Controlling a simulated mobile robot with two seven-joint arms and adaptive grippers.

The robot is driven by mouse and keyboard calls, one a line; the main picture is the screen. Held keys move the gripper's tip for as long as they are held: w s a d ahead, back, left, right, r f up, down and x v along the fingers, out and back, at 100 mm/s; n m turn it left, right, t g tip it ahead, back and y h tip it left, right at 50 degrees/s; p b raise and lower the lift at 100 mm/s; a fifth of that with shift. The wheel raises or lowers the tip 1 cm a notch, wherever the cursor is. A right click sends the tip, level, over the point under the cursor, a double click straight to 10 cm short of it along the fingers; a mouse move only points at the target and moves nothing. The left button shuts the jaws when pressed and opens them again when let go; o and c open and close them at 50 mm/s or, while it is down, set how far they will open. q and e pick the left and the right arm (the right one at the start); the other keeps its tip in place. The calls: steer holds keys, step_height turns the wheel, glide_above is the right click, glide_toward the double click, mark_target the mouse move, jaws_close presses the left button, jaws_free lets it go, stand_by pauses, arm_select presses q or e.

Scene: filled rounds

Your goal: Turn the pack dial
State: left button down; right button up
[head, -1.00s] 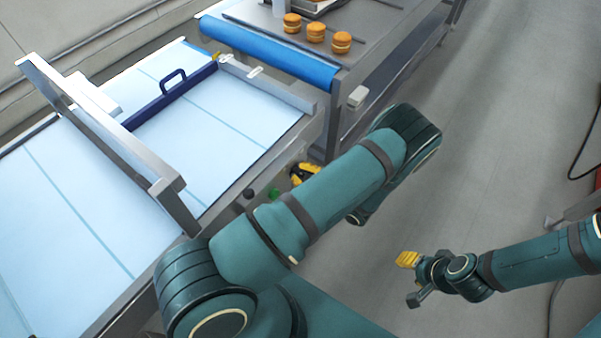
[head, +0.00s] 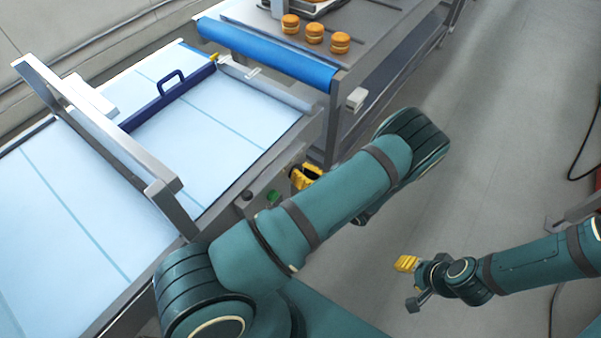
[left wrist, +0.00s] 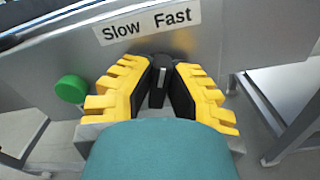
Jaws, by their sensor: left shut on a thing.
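The dial (left wrist: 161,77) is black with a pale pointer line. It sits on the grey side panel (left wrist: 228,48) of the machine, under a white "Slow Fast" label (left wrist: 147,22). My left gripper (left wrist: 162,72) has yellow and black fingers and is shut on the dial, one finger on each side. The line points roughly up, between the two words. In the head view my left gripper (head: 305,176) shows beyond my forearm at the panel, and the dial is hidden there. My right gripper (head: 411,281) is open and empty over the floor at the lower right.
A green button (left wrist: 72,88) is left of the dial, and a dark knob (head: 247,195) is farther left. The white belt (head: 215,120) has a blue guide bar (head: 160,104) and a grey frame (head: 110,130) across it. Several filled rounds (head: 315,33) lie on the far table.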

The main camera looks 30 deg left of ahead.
arm_select(q)
steer(key=shift+m, duration=0.7)
steer(key=c, duration=0.9)
jaws_free()
steer(key=shift+c, duration=0.2)
steer(key=d, duration=1.2)
steer(key=shift+s, duration=0.4)
